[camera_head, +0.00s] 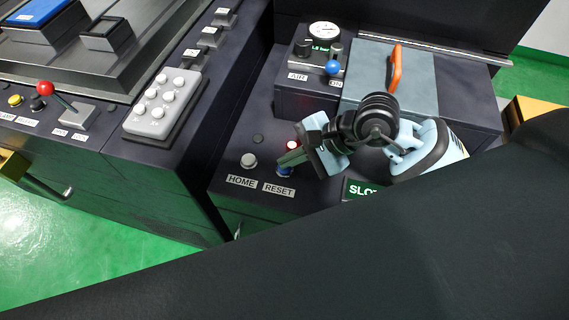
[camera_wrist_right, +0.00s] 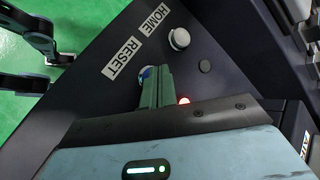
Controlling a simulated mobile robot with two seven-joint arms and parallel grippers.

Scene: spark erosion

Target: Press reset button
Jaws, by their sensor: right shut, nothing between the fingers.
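The blue reset button (camera_head: 285,171) sits on the dark panel above the RESET label (camera_head: 278,190). In the right wrist view a little of the button (camera_wrist_right: 146,72) shows beside the fingertips. My right gripper (camera_head: 287,160) is shut and empty, its fingers pointing down at the button. The fingertips (camera_wrist_right: 158,80) partly cover the button. They look at or very close to it; I cannot tell whether they touch or press it. A red light (camera_head: 292,144) glows just behind the fingers. My left gripper is not in view.
A white HOME button (camera_head: 248,160) is left of the reset button. Behind stand a pressure gauge (camera_head: 323,31), a blue knob (camera_head: 333,68) and a lid with an orange handle (camera_head: 395,68). A grey keypad (camera_head: 163,103) is at left. My dark arm link crosses the foreground.

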